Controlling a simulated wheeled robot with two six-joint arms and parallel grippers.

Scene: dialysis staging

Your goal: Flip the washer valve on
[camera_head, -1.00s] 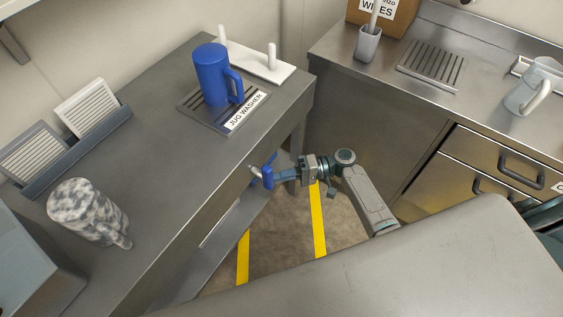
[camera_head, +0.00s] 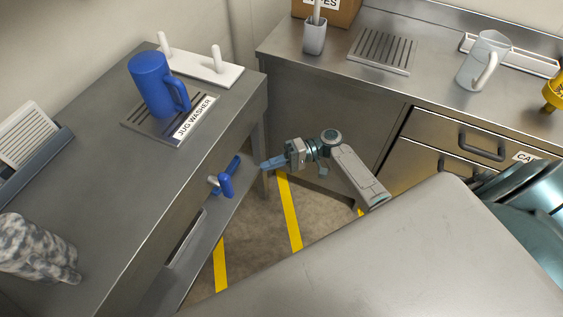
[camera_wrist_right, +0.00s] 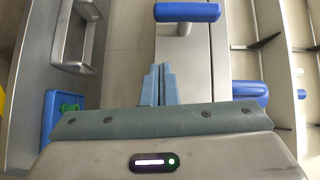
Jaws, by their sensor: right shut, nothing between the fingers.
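The washer valve (camera_head: 226,185) has a blue handle on a short metal stem, at the front of the left counter below the jug washer (camera_head: 133,124). A blue bar-shaped handle (camera_wrist_right: 187,12) shows at the top of the right wrist view, ahead of my fingers; it appears to be the valve's. My right gripper (camera_head: 264,166) is to the right of the valve, apart from it. Its fingers (camera_wrist_right: 158,74) are together with nothing between them. My left gripper is in neither view.
A blue jug (camera_head: 153,86) stands on the jug washer, beside a white peg rack (camera_head: 203,67). A speckled jug (camera_head: 34,248) is at the left. A clear jug (camera_head: 482,62) stands on the right counter (camera_head: 430,75). Floor with yellow stripes (camera_head: 289,212) lies between the counters.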

